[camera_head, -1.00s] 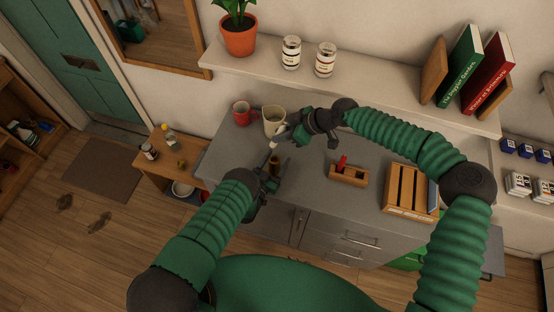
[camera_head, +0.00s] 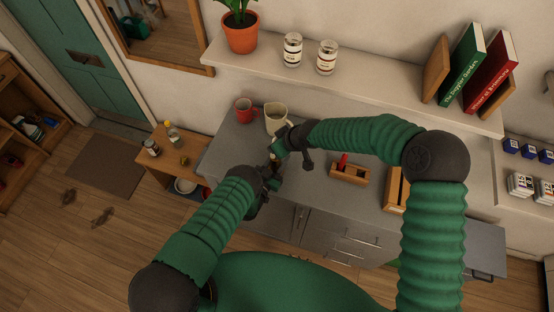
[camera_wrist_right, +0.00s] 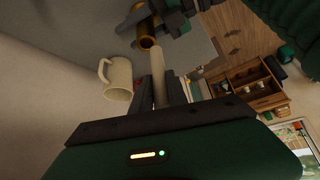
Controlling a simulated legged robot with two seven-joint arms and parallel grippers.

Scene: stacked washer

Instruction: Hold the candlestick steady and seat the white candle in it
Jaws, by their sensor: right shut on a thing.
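The white candle (camera_wrist_right: 158,68) stands out from between the fingers of my right gripper (camera_wrist_right: 160,95) in the right wrist view; the gripper is shut on it. The brass candlestick (camera_wrist_right: 147,40) is just beyond the candle's far end, and its open mouth faces the candle. In this view I cannot tell whether they touch. Dark fingers of my left gripper (camera_wrist_right: 157,18) lie on both sides of the candlestick; whether they press on it is unclear. In the head view my left gripper (camera_head: 270,180) and right gripper (camera_head: 284,152) are close together over the counter and largely hide both objects.
A cream mug (camera_head: 277,115) and a red mug (camera_head: 243,110) stand at the back left of the grey counter (camera_head: 225,155). A small wooden holder (camera_head: 350,173) with a red item and a slatted wooden crate (camera_head: 395,190) are to the right. A shelf (camera_head: 350,88) hangs above.

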